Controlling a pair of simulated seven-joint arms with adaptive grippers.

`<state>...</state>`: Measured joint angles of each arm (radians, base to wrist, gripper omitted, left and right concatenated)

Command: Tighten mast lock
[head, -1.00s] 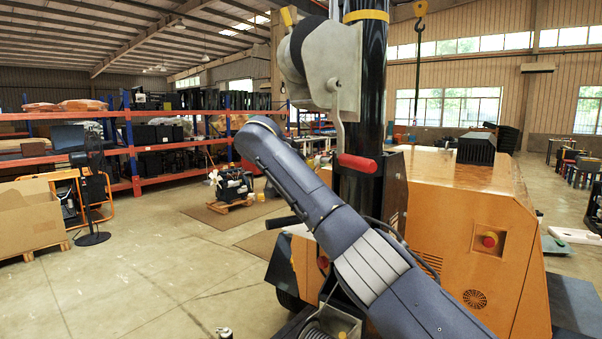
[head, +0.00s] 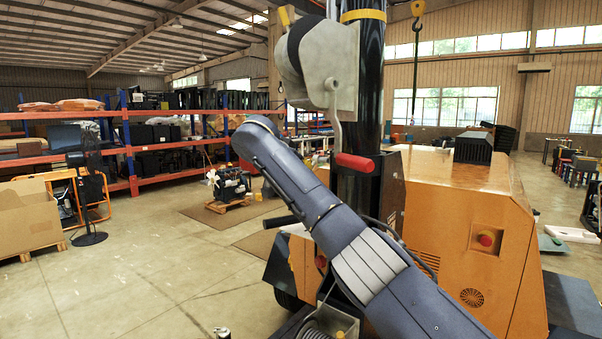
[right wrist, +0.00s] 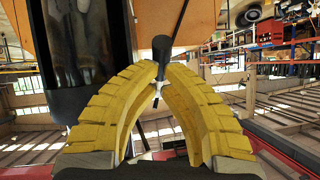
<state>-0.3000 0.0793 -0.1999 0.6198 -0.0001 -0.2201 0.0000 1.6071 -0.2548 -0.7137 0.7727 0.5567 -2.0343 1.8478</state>
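The black mast (head: 369,90) stands upright in the head view, with a winch and its red-gripped crank (head: 355,163) on it. In the right wrist view the mast (right wrist: 90,45) is the dark shiny column at left. A black rod-like handle (right wrist: 161,47) with a small silver piece at its lower end shows there, apparently the mast lock. My right gripper (right wrist: 161,72) has its yellow fingers bowed together, tips closed on either side of this handle. In the head view my right arm crosses in front of the mast base, and its gripper is hidden. My left gripper is in neither view.
The orange generator body (head: 465,210) stands right of the mast, with a red stop button (head: 486,238). A black bar (head: 281,222) sticks out left of my arm. A yellow crane hook (head: 418,10) hangs at upper right. Open floor (head: 150,270) lies to the left.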

